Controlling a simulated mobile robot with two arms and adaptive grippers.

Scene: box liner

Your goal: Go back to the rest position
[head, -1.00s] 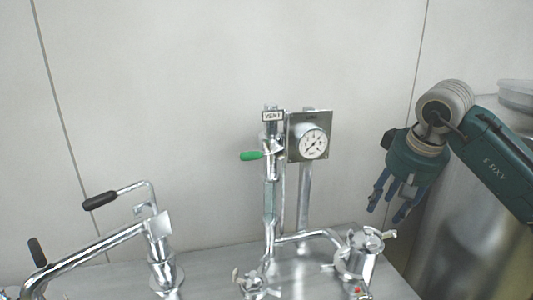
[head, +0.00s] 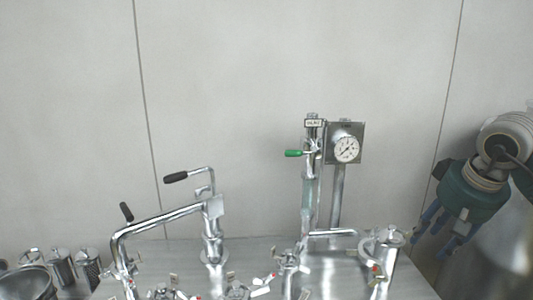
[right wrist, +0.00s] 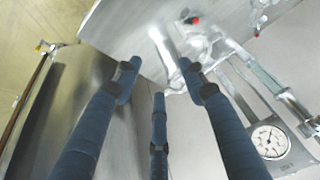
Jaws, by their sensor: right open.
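My right gripper (head: 443,243) is at the right edge of the head view, to the right of the metal pipework. It has blue fingers and a green body. In the right wrist view its fingers (right wrist: 155,85) are spread apart with nothing between them. They point toward the edge of the steel bench and a steel cylindrical surface. My left gripper is not in view.
A steel bench (head: 330,278) carries pipes, valves and a pressure gauge (head: 347,149). A green-handled valve (head: 294,153) stands left of the gauge. A black-handled lever (head: 176,177) rises at the left. Metal canisters (head: 62,266) stand at lower left. A plain wall is behind.

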